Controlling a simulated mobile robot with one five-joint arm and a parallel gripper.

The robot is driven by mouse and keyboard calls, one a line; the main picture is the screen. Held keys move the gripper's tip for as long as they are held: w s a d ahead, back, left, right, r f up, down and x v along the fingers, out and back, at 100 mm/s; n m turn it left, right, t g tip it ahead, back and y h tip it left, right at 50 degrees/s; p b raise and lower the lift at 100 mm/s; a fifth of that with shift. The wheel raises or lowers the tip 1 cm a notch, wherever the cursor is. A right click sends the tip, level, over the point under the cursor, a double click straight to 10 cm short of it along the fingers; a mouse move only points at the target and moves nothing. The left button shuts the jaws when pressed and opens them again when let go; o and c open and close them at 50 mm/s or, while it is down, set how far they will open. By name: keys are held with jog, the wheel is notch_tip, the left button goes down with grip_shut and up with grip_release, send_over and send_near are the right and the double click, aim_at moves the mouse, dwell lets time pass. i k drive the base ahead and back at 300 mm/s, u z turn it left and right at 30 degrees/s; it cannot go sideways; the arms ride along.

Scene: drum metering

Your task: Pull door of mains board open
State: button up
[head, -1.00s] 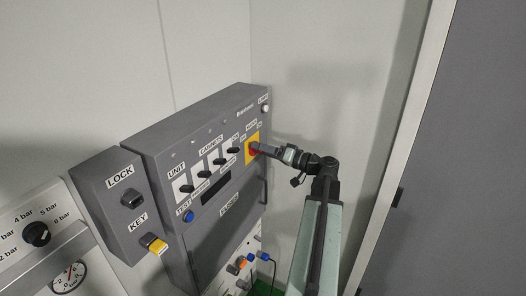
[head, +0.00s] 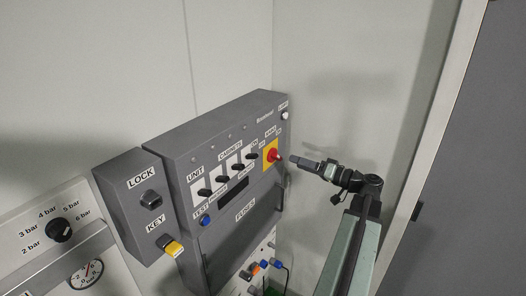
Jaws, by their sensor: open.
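The mains board (head: 222,137) is a dark grey wall box in the middle of the head view. Its upper face carries several black switches on white plates and a red rotary knob (head: 273,155) on a yellow plate. Below these is the door (head: 238,232), a dark panel labelled FUSES, which looks shut. A thin handle (head: 281,193) seems to run along the board's right edge. My gripper (head: 294,160) is just right of the red knob, apart from it and holding nothing. Its finger gap is too small to see clearly.
A grey LOCK and KEY box (head: 133,187) with a yellow key tag (head: 173,248) is left of the board. A pressure panel (head: 40,262) with dial and gauge is at lower left. Coloured plugs (head: 265,264) with cables sit below the board. The wall to the right is bare.

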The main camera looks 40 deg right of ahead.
aim_at(224, 245)
jog(key=k, duration=1)
